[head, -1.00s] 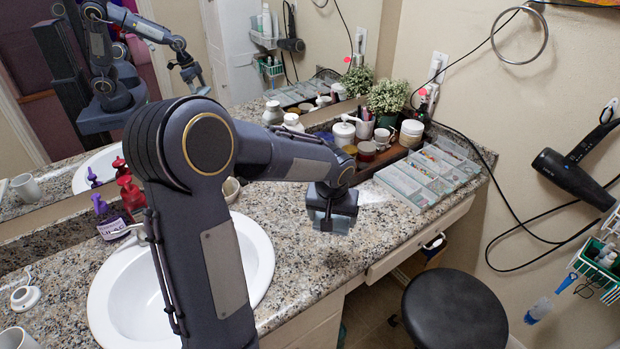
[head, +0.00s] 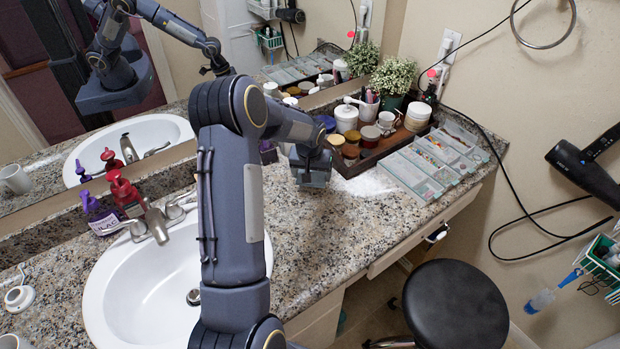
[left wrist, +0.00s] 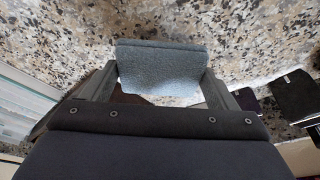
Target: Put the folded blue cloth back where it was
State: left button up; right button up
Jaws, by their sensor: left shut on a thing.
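My left gripper (head: 311,182) hangs over the granite counter, to the left of the wooden tray, pointing down. In the left wrist view the folded blue cloth (left wrist: 162,66), grey-blue and textured, sits between the two fingers (left wrist: 160,88), which are shut on it. Speckled counter shows around and beyond the cloth. In the head view the cloth is hard to tell from the dark gripper. I cannot tell whether the cloth touches the counter. My right gripper is not in view.
A wooden tray (head: 372,160) with jars and cups stands near the mirror. Clear compartment boxes (head: 420,172) lie to its right. The sink (head: 150,290) and red pump bottle (head: 124,194) are at left. Counter in front of my gripper (head: 325,235) is clear. A black stool (head: 455,305) stands below.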

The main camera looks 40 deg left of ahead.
aim_at(310, 189)
pick_arm(q)
jog(key=shift+w+a+f, duration=0.25)
jog(key=shift+a+f, duration=0.1)
jog(key=shift+f, duration=0.2)
jog(key=shift+w+a+f, duration=0.25)
jog(key=shift+a+f, duration=0.1)
jog(key=shift+f, duration=0.15)
jog(key=shift+f+p, duration=0.6)
jog(key=shift+f, duration=0.9)
